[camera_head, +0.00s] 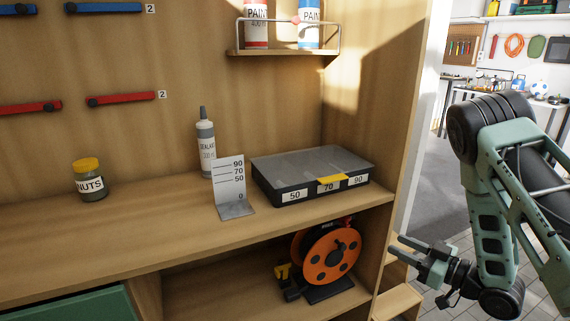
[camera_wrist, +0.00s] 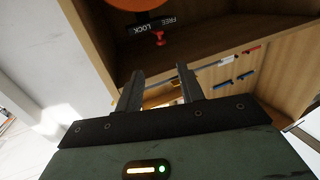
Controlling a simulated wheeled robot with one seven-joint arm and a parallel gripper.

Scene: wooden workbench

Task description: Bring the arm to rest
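My gripper (camera_head: 408,254) is at the right of the head view, at the end of my green and black arm. It hangs to the right of the workbench, below the bench top and beside the lower shelf's right end. Its two fingers point left and are spread apart with nothing between them. In the wrist view my gripper (camera_wrist: 158,80) shows two separate dark fingers with an empty gap. It touches nothing that I can see.
The bench top (camera_head: 120,235) holds a nuts jar (camera_head: 90,182), a sealant bottle (camera_head: 205,145), a height gauge (camera_head: 230,185) and a lidded case (camera_head: 312,172). An orange cable reel (camera_head: 328,255) stands on the lower shelf. Open floor (camera_head: 425,190) lies right of the bench.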

